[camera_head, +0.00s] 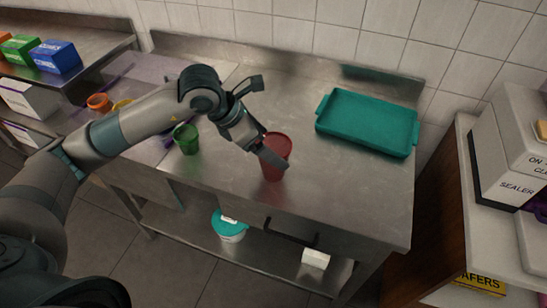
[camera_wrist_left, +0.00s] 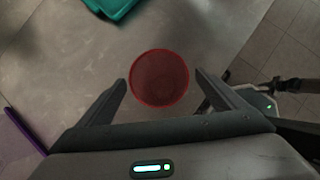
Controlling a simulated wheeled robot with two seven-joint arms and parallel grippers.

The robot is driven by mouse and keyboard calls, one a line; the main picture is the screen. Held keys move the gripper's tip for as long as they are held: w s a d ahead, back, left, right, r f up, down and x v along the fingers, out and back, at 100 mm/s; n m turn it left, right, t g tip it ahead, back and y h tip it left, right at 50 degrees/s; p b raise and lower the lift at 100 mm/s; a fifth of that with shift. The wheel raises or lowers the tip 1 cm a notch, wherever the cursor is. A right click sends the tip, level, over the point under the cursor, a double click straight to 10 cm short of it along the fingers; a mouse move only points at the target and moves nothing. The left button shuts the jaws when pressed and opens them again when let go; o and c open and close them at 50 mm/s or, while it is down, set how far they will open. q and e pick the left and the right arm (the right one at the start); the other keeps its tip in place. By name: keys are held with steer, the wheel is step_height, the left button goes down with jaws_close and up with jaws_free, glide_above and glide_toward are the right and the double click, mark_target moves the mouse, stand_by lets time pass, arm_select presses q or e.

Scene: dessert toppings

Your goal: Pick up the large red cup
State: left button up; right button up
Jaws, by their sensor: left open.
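The large red cup (camera_head: 275,165) stands upright on the steel table in the head view. In the left wrist view, the cup's round red rim (camera_wrist_left: 159,78) sits ahead of and between my two spread fingers, with a gap on each side. My left gripper (camera_head: 265,143) is open and reaches down at the cup, partly covering it in the head view. In the left wrist view, the open left gripper (camera_wrist_left: 160,92) holds nothing.
A teal tray (camera_head: 367,121) lies at the table's back right. A green cup (camera_head: 187,139) stands left of the red cup. Orange (camera_head: 99,102) and yellow items are farther left. A wall of white tiles stands behind.

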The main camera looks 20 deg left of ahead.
mark_target(274, 149)
arm_select(q)
steer(key=shift+p+x, duration=0.45)
steer(key=shift+x, duration=1.1)
steer(key=c, duration=1.4)
